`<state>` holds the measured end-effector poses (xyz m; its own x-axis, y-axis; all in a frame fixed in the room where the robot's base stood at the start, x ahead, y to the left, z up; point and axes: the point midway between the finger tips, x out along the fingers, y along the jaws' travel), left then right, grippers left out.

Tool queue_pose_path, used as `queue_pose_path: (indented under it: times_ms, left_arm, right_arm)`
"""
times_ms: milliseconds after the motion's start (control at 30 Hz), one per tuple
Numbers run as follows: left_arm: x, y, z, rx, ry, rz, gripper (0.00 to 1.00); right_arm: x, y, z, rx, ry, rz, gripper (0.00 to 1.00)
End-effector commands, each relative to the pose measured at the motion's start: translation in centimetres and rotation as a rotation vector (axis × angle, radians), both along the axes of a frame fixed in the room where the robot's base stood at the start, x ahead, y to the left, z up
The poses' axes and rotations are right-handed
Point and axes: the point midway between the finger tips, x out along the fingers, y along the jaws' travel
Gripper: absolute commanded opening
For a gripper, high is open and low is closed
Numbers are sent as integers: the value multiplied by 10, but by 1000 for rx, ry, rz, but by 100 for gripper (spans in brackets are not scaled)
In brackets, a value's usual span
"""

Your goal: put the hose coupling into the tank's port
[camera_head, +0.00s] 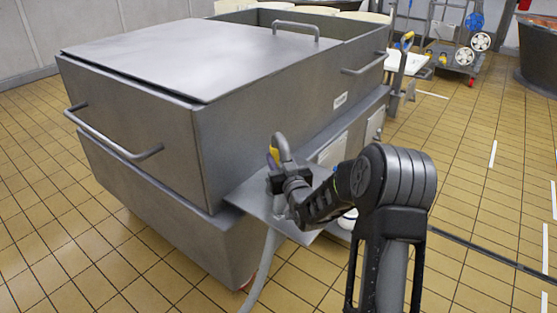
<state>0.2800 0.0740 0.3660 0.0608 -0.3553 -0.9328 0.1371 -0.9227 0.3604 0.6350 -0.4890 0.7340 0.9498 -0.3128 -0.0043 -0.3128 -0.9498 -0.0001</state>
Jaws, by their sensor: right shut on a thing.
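The tank (150,150) is a large grey metal box with a flat lid and bar handles, filling the left and middle of the head view. My right gripper (279,172) is beside the tank's right side, in front of it from this viewpoint, shut on the hose coupling (282,146). The coupling is grey, with a curved upper end and a small yellow part at its left. A pale grey hose (266,265) hangs below the gripper towards the floor. I cannot make out the tank's port; my right gripper and arm cover part of that side. My left gripper is not in view.
A low metal shelf (240,198) juts from the tank's side under the gripper. A trolley (453,50) and dark vat (538,55) stand farther back. The tiled floor at right is clear.

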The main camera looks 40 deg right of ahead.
Motion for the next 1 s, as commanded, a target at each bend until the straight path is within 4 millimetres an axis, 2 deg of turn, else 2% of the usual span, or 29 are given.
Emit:
queue_pose_path:
  times_ms: [433, 467, 733, 1000]
  left_arm:
    - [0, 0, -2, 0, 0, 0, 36]
    - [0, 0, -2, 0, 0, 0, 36]
    - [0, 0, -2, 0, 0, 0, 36]
    - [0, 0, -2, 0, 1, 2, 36]
  right_arm:
    - [1, 0, 2, -2, -6, 0, 0]
    - [1, 0, 2, -2, -6, 0, 35]
    - [0, 0, 0, -1, -3, 0, 57]
    - [0, 0, -3, 1, 4, 0, 58]
